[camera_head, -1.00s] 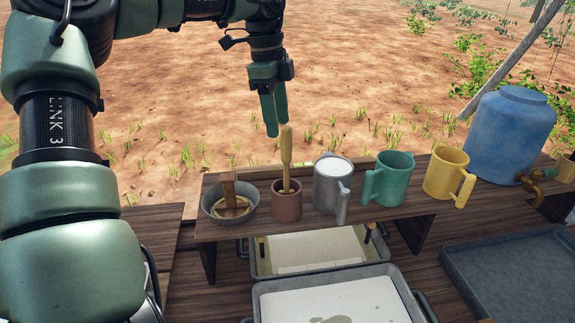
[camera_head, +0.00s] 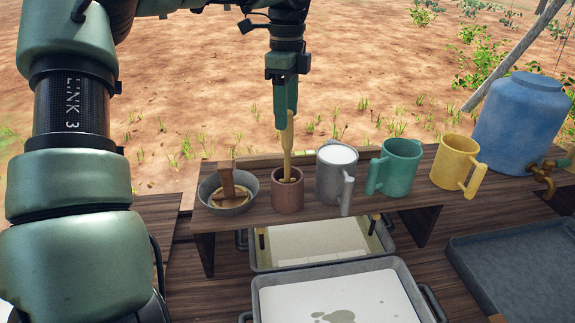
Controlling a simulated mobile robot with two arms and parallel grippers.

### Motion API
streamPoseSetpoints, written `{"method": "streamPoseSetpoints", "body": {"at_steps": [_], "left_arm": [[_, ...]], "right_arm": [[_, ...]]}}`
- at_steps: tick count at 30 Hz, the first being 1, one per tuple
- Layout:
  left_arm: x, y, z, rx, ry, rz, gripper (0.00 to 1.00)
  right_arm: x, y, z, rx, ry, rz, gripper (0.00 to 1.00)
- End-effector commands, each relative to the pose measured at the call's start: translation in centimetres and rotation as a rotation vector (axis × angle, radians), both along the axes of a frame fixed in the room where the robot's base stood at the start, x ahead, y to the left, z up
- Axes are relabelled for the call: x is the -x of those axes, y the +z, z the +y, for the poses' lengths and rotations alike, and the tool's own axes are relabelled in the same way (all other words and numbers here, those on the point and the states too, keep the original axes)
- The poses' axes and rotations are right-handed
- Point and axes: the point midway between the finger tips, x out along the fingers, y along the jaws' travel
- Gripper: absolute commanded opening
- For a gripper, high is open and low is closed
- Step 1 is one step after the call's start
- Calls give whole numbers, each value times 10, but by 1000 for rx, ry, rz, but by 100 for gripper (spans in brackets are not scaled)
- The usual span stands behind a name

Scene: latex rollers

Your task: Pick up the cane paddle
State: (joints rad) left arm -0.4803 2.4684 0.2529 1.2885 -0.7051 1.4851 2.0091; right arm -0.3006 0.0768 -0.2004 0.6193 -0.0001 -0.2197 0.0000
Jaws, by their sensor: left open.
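The cane paddle (camera_head: 288,150) is a tan stick standing nearly upright in a small brown cup (camera_head: 287,197) on the raised wooden shelf. My left gripper (camera_head: 286,112) points down from above, with its green fingers at the upper end of the paddle. The fingers overlap the paddle's top in this view and are open. Whether they touch the paddle cannot be told. The paddle's lower end is hidden inside the cup. My right gripper is not in view.
A grey bowl (camera_head: 208,189) with a wooden tool stands left of the cup. A grey mug (camera_head: 328,184) with white liquid, a green mug (camera_head: 401,168), a yellow mug (camera_head: 451,164) and a blue barrel (camera_head: 518,120) stand to the right. Trays of white liquid sit below the shelf.

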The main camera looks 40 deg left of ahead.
Motion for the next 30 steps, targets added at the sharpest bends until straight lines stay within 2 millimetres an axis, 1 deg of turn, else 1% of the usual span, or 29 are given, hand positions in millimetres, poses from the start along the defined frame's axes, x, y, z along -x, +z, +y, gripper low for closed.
{"method": "streamPoseSetpoints", "body": {"at_steps": [7, 10, 14, 15, 18, 21, 26, 27, 29, 30], "left_arm": [[0, -24, 0, 2, -1, 5, 51], [-2, -34, 1, 2, 0, 5, 51], [-6, -53, 2, 4, 0, 6, 51], [-6, -61, 2, 2, 1, 5, 51], [-6, -72, 3, 1, 0, 2, 51], [-6, -77, 3, 0, 1, 0, 51], [-6, -77, 3, 0, 1, -1, 51], [-6, -77, 3, 0, 1, -1, 46], [-6, -77, 3, 0, 1, -1, 29], [-6, -77, 3, 0, 1, -1, 18]], "right_arm": [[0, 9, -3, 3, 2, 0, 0], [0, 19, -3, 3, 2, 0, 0], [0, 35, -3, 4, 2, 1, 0], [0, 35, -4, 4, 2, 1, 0], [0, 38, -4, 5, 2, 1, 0], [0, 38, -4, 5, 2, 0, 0], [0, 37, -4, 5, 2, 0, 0], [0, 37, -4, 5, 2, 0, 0], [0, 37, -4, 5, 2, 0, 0], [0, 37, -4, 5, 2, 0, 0]]}}
